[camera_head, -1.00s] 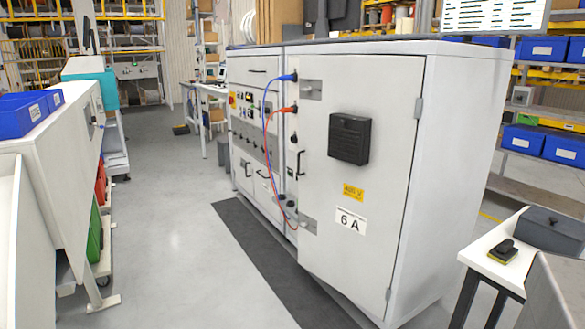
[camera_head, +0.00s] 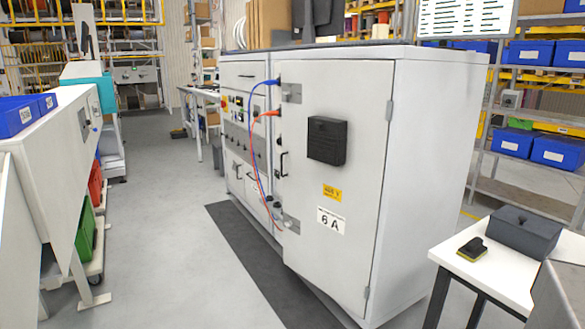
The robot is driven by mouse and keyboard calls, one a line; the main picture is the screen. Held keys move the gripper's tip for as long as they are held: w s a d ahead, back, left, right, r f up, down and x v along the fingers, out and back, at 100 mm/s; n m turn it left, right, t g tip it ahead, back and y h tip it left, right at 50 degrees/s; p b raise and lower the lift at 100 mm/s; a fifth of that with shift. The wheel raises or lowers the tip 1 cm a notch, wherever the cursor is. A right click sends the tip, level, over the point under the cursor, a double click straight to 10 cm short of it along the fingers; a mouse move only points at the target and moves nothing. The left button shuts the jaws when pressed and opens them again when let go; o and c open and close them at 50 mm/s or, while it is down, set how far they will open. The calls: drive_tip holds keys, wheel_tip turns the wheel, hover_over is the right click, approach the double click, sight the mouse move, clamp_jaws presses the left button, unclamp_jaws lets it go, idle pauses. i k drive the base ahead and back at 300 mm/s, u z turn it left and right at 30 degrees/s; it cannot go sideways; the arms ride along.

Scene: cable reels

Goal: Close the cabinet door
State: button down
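The grey-white cabinet door (camera_head: 347,200) is on the near end of a long cabinet (camera_head: 428,180), with hinges on its right edge. It bears a black box (camera_head: 327,140), a yellow label and a "6 A" sign (camera_head: 330,221). A dark handle (camera_head: 284,163) sits by its left edge. The door looks slightly ajar, its lower left part standing out from the cabinet front; the gap's size is hard to tell. Blue and red cables (camera_head: 262,150) hang by that edge. My gripper is not in view.
A white side table (camera_head: 490,272) with a dark grey box (camera_head: 522,231) stands at the lower right, close to the cabinet. A white workbench (camera_head: 45,165) with blue bins is at the left. The grey floor (camera_head: 165,240) between them is clear, with a dark mat (camera_head: 245,250) along the cabinet.

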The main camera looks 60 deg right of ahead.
sight(334, 212)
drive_tip(key=k, duration=0.95)
drive_tip(key=z, duration=0.6)
drive_tip(key=i, duration=2.05)
drive_tip(key=u, duration=0.6)
